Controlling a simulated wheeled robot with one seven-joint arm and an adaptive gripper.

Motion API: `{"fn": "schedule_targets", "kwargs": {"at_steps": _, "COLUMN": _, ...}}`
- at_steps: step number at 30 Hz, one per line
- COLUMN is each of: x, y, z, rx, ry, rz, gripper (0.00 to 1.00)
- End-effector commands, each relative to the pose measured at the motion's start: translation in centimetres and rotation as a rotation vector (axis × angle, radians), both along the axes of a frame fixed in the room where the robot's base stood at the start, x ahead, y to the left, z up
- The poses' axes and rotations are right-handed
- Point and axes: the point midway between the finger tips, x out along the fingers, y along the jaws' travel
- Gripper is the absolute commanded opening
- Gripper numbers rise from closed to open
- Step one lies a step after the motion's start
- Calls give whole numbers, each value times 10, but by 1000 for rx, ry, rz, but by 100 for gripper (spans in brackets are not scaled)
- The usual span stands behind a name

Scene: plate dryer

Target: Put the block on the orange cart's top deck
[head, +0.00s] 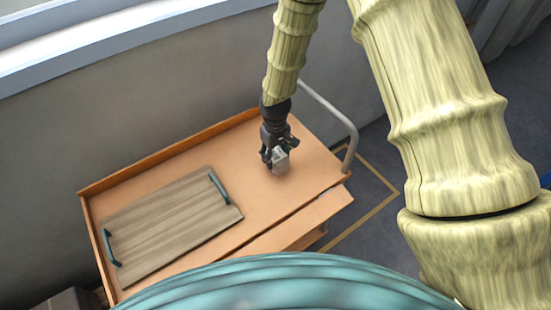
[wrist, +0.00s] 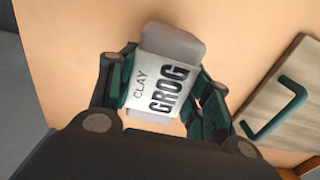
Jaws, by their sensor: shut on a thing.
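The block (wrist: 170,70) is grey with a white label reading "CLAY GROG". My gripper (head: 274,157) is shut on it, with a finger on each side of the block in the wrist view. In the head view the block (head: 280,162) hangs at my gripper's tip over the right part of the orange cart's top deck (head: 262,196). The deck also fills the background of the wrist view (wrist: 80,20). I cannot tell whether the block's underside touches the deck.
A wooden tray (head: 170,228) with two teal handles lies on the left part of the deck. A raised rim runs along the deck's back and left edges. A grey push handle (head: 352,135) stands at the right end. The deck around the block is clear.

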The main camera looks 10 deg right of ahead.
Motion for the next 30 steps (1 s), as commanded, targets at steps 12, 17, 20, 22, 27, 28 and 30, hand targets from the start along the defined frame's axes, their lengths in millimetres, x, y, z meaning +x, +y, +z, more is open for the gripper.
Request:
{"fn": "schedule_targets", "kwargs": {"at_steps": 12, "x": -1, "y": 1, "z": -27, "rx": 1, "ry": 1, "rz": 1, "gripper": 3}}
{"fn": "schedule_targets", "kwargs": {"at_steps": 17, "x": -1, "y": 1, "z": -28, "rx": 0, "ry": 0, "rz": 1, "gripper": 3}}
{"fn": "schedule_targets", "kwargs": {"at_steps": 20, "x": -1, "y": 1, "z": -28, "rx": 0, "ry": 0, "rz": 1, "gripper": 3}}
{"fn": "schedule_targets", "kwargs": {"at_steps": 22, "x": -1, "y": 1, "z": -29, "rx": 0, "ry": 0, "rz": 1, "gripper": 3}}
{"fn": "schedule_targets", "kwargs": {"at_steps": 27, "x": -1, "y": 1, "z": -31, "rx": 1, "ry": 1, "rz": 1, "gripper": 67}}
{"fn": "schedule_targets", "kwargs": {"at_steps": 28, "x": -1, "y": 1, "z": -31, "rx": 0, "ry": 1, "rz": 1, "gripper": 70}}
{"fn": "schedule_targets", "kwargs": {"at_steps": 30, "x": -1, "y": 1, "z": -31, "rx": 1, "ry": 1, "rz": 1, "gripper": 70}}
